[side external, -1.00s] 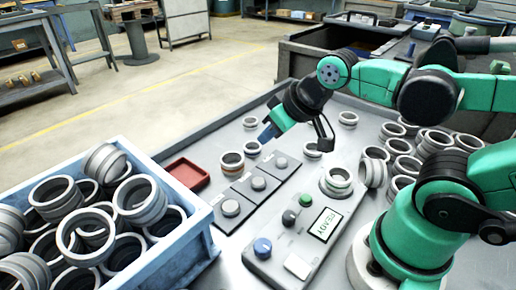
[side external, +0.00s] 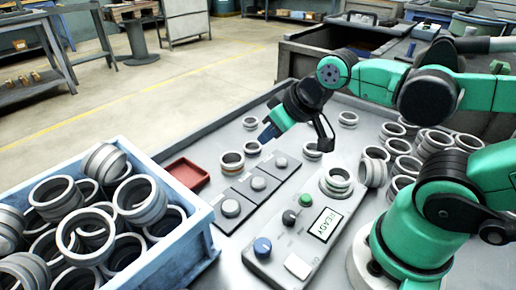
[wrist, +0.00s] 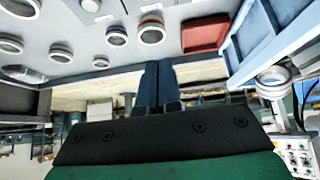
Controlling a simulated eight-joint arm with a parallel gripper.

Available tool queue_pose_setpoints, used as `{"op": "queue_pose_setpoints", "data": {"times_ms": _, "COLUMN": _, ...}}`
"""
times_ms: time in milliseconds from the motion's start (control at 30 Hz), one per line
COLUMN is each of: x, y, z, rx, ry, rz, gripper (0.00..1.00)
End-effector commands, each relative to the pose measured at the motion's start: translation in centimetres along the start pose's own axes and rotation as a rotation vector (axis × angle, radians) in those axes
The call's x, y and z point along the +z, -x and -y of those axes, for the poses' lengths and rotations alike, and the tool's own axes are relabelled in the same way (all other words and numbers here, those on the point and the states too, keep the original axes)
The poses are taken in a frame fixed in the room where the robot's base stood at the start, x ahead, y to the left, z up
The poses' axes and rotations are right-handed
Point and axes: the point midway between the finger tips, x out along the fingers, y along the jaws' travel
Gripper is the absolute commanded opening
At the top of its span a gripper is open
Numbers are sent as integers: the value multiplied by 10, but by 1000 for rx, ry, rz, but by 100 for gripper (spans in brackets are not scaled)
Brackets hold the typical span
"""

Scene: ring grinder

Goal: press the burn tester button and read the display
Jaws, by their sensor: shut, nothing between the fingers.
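The burn tester (side external: 276,262) is a grey box on the metal table in the side view. Its display (side external: 325,224) reads "READY". Beside the display are a green button (side external: 305,200), a black knob (side external: 290,217), a blue knob (side external: 262,247) and a white square (side external: 297,265). A ring (side external: 338,181) sits on the tester's far end. My gripper (side external: 267,137) is shut and empty, held above the table beyond the tester, apart from the button. In the wrist view its fingers (wrist: 157,88) are together; the tester's button cannot be made out there.
A blue crate (side external: 205,236) full of rings stands at the left. A red tray (side external: 188,173) lies beyond it. A dark panel with several round grey knobs (side external: 258,183) lies beside the tester. Loose rings (side external: 402,165) cluster at the right near my arm's base.

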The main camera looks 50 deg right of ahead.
Motion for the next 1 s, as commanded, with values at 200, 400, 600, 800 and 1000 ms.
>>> {"op": "queue_pose_setpoints", "data": {"times_ms": 200, "x": 0, "y": 0, "z": 0, "rx": 0, "ry": 0, "rz": 0, "gripper": 0}}
{"op": "queue_pose_setpoints", "data": {"times_ms": 400, "x": 0, "y": 0, "z": 0, "rx": 0, "ry": 0, "rz": 0, "gripper": 0}}
{"op": "queue_pose_setpoints", "data": {"times_ms": 600, "x": 7, "y": 0, "z": -6, "rx": -7, "ry": 0, "rz": 47, "gripper": 0}}
{"op": "queue_pose_setpoints", "data": {"times_ms": 800, "x": 38, "y": 9, "z": -23, "rx": -132, "ry": 22, "rz": 238, "gripper": 0}}
{"op": "queue_pose_setpoints", "data": {"times_ms": 1000, "x": 58, "y": 33, "z": -23, "rx": -403, "ry": 88, "rz": 305, "gripper": 0}}
